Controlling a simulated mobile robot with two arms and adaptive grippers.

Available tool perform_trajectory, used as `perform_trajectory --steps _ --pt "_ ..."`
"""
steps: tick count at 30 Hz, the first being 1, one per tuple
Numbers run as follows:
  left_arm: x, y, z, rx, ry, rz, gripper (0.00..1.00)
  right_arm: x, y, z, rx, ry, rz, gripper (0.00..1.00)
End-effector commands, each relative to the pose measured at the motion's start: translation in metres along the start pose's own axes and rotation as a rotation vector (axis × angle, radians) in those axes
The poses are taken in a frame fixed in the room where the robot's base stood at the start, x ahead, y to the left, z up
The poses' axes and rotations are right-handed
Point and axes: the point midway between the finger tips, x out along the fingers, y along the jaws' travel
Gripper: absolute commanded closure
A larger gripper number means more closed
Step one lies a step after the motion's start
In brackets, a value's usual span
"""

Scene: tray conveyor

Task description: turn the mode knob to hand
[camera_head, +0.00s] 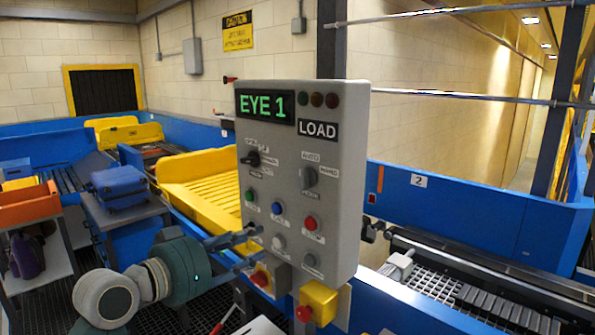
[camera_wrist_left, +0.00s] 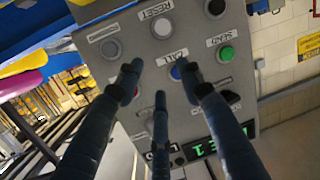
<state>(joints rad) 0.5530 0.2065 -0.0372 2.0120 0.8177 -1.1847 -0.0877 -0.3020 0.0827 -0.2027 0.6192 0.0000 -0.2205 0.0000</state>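The grey control panel (camera_head: 345,130) stands in the middle of the head view, with a green EYE 1 display and a LOAD label. The mode knob (camera_head: 308,178) is a grey knob with AUTO above it and HAND to its right; where it points is hard to tell. My left gripper (camera_head: 256,245) is open and empty, fingers spread before the panel's lower left, below and left of the knob. In the left wrist view the panel is upside down; the fingers (camera_wrist_left: 160,80) reach over the buttons and partly hide the knob area. My right gripper is not recognisable.
A black selector knob (camera_head: 252,159) sits left of the mode knob. Green (camera_head: 250,196), blue (camera_head: 278,208) and red (camera_head: 310,223) buttons lie below, then white and grey ones. Blue conveyor sides (camera_head: 470,210) run behind.

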Motion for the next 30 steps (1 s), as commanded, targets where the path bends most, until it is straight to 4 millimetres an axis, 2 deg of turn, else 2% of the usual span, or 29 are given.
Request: perform_trajectory --steps 1,3,7,10,13,24,30 --pt "-0.014 0.021 -0.041 0.052 0.048 0.039 0.62 -0.005 -0.003 -0.001 0.001 0.000 -0.004 0.60" --pt "-0.030 0.045 -0.074 0.106 0.091 0.084 0.62 -0.007 -0.007 -0.001 0.002 0.001 -0.008 0.60" --pt "-0.050 0.073 -0.107 0.169 0.135 0.134 0.62 -0.009 -0.012 -0.001 0.004 0.000 -0.014 0.60" --pt "-0.052 0.081 -0.115 0.184 0.145 0.149 0.62 -0.011 -0.011 -0.001 0.003 0.000 -0.013 0.60" --pt "-0.041 0.084 -0.118 0.183 0.146 0.152 0.62 -0.016 -0.008 -0.002 0.003 0.000 -0.010 0.60" --pt "0.026 0.095 -0.127 0.180 0.144 0.151 0.62 -0.040 0.002 -0.005 0.005 0.002 0.002 0.60" --pt "0.046 0.097 -0.127 0.182 0.144 0.148 0.62 -0.046 0.003 -0.006 0.005 0.003 0.003 0.60"
